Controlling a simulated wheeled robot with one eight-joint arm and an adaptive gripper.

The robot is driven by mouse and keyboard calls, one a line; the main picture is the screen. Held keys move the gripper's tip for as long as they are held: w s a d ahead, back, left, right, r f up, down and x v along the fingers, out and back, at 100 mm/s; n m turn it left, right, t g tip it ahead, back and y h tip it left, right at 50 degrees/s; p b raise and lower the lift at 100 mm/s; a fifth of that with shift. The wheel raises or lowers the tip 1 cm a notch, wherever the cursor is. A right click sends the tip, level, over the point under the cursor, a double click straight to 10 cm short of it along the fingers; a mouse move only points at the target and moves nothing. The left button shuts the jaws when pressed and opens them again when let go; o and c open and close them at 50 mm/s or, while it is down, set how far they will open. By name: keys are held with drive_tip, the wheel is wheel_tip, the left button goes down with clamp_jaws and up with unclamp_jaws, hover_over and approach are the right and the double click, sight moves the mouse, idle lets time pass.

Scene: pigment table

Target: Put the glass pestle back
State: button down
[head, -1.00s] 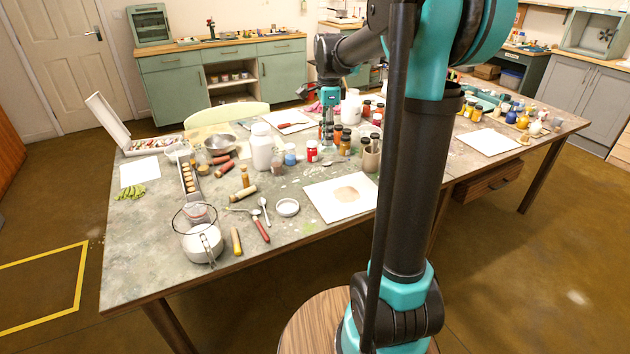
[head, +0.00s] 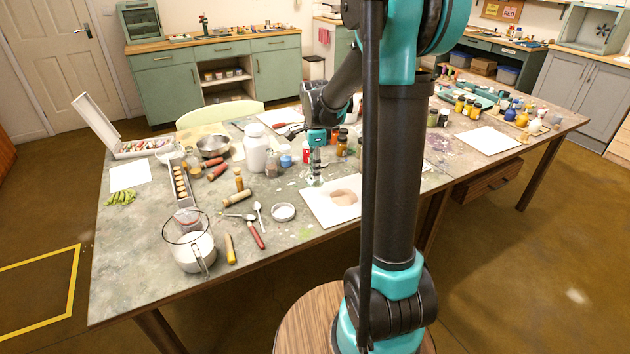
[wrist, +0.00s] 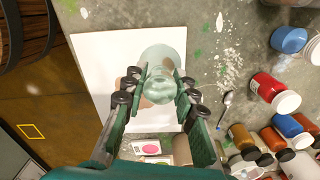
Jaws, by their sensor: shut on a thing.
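The glass pestle (wrist: 160,70) is a clear, greenish piece with a rounded knob and a wide end. My gripper (wrist: 155,92) is shut on its knob in the wrist view. In the head view my gripper (head: 316,164) points down near the back left edge of a white sheet (head: 322,214). The sheet bears a tan pigment patch (head: 345,197). In the wrist view the pestle overlaps the sheet (wrist: 92,60) and hides part of the patch. I cannot tell whether the pestle touches the sheet.
A white lid (head: 283,212) lies left of the sheet. Another white sheet (head: 488,141) lies further right on the table.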

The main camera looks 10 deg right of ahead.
drive_tip(key=shift+f, duration=2.35)
drive_tip(key=shift+f, duration=0.1)
drive_tip(key=c, duration=1.2)
unclamp_jaws()
wheel_tip(320, 180, up, 12)
drive_tip(key=shift+f, duration=0.1)
drive_tip(key=shift+s, duration=0.2)
drive_tip(key=s+d+f+n+t, duration=0.2)
drive_tip(key=s+f+n, duration=0.4)
drive_tip(key=s+n, duration=0.3)
drive_tip(key=s+d+f+n+t, duration=0.2)
drive_tip(key=s+f+n, duration=0.4)
drive_tip(key=s+n, duration=0.3)
drive_tip(key=s, duration=0.3)
drive_tip(key=shift+s, duration=0.3)
